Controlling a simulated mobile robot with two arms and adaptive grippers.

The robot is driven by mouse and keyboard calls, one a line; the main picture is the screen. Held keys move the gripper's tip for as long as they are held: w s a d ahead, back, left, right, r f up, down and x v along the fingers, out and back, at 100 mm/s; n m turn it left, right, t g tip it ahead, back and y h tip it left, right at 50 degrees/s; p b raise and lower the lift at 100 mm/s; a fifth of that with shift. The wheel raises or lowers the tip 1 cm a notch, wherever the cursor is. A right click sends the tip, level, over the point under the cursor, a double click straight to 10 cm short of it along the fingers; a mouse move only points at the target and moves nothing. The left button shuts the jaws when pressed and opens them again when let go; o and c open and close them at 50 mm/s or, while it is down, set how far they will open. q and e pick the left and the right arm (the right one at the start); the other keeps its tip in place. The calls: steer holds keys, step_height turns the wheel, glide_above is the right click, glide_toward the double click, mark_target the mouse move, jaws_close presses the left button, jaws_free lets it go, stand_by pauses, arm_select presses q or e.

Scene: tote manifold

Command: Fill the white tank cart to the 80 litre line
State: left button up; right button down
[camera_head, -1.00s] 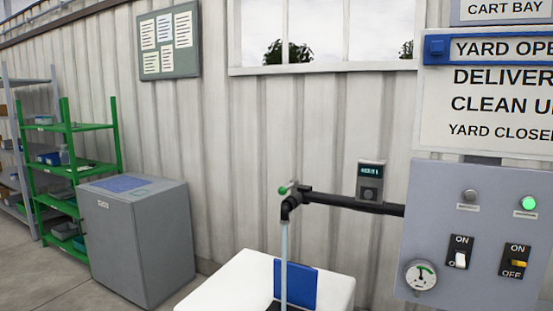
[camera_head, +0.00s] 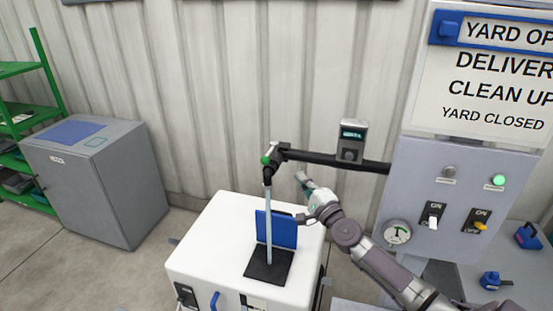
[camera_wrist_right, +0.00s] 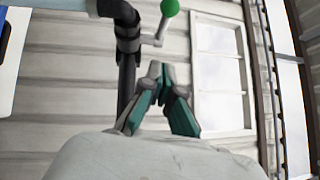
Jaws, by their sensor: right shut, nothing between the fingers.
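The white tank cart (camera_head: 205,255) stands below the spout (camera_head: 268,172), with its blue lid (camera_head: 277,230) up and a dark square opening (camera_head: 268,265) on top. A pale stream runs from the spout to the opening. The green-knobbed valve handle (camera_head: 265,160) sits at the pipe's elbow; the knob also shows in the right wrist view (camera_wrist_right: 170,8). A small meter (camera_head: 351,140) with a lit display is on the pipe; its digits are too small to read. My right gripper (camera_head: 301,177) is shut and empty, right of the spout, below the pipe, apart from the handle. My left gripper is out of view.
The black pipe (camera_head: 325,158) runs above my right gripper. A grey cabinet (camera_head: 110,195) and green shelf (camera_head: 40,115) stand left.

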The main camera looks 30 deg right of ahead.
glide_toward(270, 153)
steer(key=w+d, duration=0.3)
steer(key=d, duration=0.1)
steer(key=w+a, duration=0.3)
steer(key=shift+r+p, duration=0.1)
steer(key=shift+p, duration=0.3)
